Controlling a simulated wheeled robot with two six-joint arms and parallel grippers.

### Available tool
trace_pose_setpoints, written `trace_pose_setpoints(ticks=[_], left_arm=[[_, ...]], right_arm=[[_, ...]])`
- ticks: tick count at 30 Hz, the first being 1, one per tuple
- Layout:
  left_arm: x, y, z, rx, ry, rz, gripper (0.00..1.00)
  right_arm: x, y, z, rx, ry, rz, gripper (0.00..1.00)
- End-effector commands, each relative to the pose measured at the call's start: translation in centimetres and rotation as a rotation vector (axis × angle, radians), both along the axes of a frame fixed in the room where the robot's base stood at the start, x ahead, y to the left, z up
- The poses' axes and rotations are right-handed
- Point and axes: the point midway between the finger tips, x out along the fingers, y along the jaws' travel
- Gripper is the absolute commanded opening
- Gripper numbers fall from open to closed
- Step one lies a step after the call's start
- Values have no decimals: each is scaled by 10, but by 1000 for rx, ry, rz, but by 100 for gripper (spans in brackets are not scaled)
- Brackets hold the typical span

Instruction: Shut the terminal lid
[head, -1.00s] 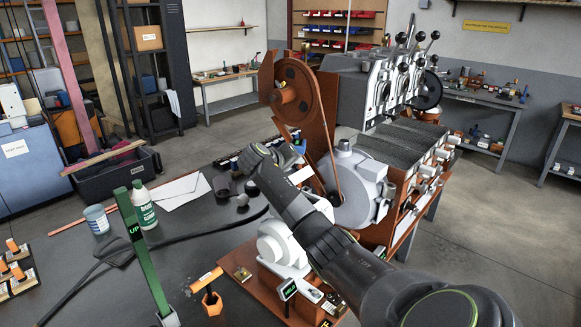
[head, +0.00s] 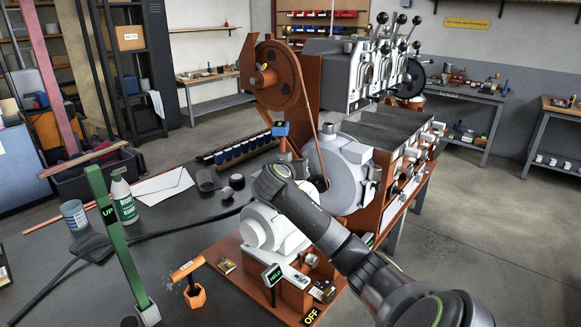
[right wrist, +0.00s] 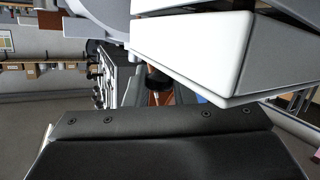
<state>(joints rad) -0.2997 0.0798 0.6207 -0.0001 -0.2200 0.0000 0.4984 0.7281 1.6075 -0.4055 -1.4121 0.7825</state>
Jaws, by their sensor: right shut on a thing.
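My right arm reaches in from the lower right in the head view. Its wrist (head: 274,184) is just above the white motor (head: 262,228) and beside the pale grey roaster housing (head: 338,178). The fingers are hidden there. In the right wrist view a dark gripper body (right wrist: 160,125) fills the bottom. A pale, slab-like part (right wrist: 190,52) is close in front of it, with a second grey slab above at an angle. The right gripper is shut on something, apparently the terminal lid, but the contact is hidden. My left gripper is not in view.
A green lever marked UP (head: 118,240), a white-green bottle (head: 123,197) and a tin (head: 74,214) stand on the dark bench. An orange T-handle (head: 190,275) is in front of the motor. The large red-brown wheel (head: 271,78) rises behind the arm.

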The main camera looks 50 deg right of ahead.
Motion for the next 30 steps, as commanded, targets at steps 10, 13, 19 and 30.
trace_pose_setpoints(ticks=[10, 13, 19, 30], left_arm=[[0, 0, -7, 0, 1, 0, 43], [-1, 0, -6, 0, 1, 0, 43], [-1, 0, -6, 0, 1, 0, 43], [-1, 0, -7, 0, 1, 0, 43]], right_arm=[[-3, -1, -2, -2, -49, -1, 0], [-3, -1, -2, -1, -50, -2, 0], [-3, -1, -3, 0, -48, -3, 0], [-3, -1, -4, 3, -45, -1, 42]])
